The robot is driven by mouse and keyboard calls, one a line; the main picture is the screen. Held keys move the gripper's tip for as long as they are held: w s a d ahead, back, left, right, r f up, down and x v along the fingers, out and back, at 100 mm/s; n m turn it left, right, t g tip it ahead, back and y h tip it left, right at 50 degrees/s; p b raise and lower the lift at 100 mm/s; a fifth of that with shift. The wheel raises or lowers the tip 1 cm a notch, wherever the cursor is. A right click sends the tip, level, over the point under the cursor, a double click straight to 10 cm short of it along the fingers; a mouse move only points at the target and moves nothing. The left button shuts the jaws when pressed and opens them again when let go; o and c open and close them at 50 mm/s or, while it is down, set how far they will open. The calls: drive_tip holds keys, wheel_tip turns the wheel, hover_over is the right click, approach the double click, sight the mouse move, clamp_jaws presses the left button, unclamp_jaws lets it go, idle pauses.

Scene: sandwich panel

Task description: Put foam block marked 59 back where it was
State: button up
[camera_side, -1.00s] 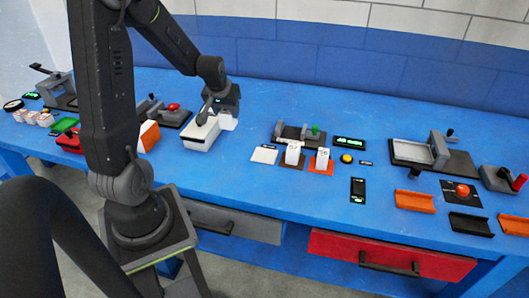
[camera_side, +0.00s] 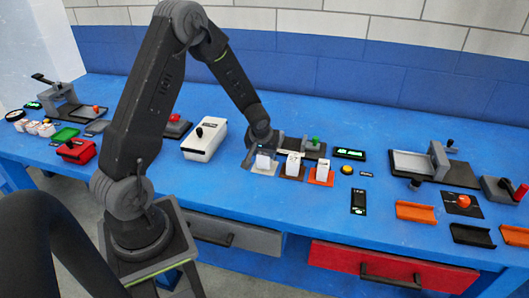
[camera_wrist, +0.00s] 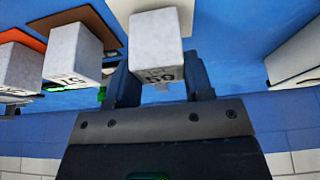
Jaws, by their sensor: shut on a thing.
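The white foam block marked 59 (camera_wrist: 156,42) is between the fingers of my gripper (camera_wrist: 158,78) in the wrist view, its number upside down in the picture. In the side view the block (camera_side: 263,162) is upright under my gripper (camera_side: 262,150), over the pale square pad (camera_side: 258,173). I cannot tell whether its base touches the pad. The block marked 57 (camera_wrist: 74,50) stands beside it on a brown pad (camera_side: 290,177). Another white block (camera_side: 322,168) stands on an orange pad (camera_side: 318,182).
A grey fixture with a green knob (camera_side: 314,142) stands close behind the blocks. A white box with a black knob (camera_side: 205,142) is to the left. A yellow button (camera_side: 346,170) and a black panel (camera_side: 358,201) are to the right. Blue table in front is clear.

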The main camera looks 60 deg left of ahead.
drive_tip(key=shift+f, duration=0.2)
drive_tip(key=shift+f, duration=0.15)
drive_tip(key=o, duration=1)
drive_tip(key=s+d+r+m+t, duration=0.1)
drive_tip(key=s+d+r, duration=0.2)
drive_tip(key=d+r, duration=0.3)
drive_tip(key=s+d+r+m+h, duration=0.15)
drive_tip(key=s+d+r, duration=0.25)
drive_tip(key=r, duration=0.5)
drive_tip(key=s+d+r+m+t+y, duration=0.1)
drive_tip(key=s+d+r+m, duration=0.15)
drive_tip(key=d+r, duration=0.35)
drive_tip(key=s+d+r+m+h, duration=0.1)
drive_tip(key=s+d+r+m, duration=0.1)
drive_tip(key=s, duration=0.3)
drive_tip(key=s+d+r+m+h, duration=0.1)
drive_tip(key=s+d+r+m, duration=0.1)
drive_tip(key=s+d, duration=0.2)
drive_tip(key=shift+s+d+r+h, duration=0.15)
drive_tip(key=shift+s+r+h, duration=0.2)
drive_tip(key=shift+s, duration=0.3)
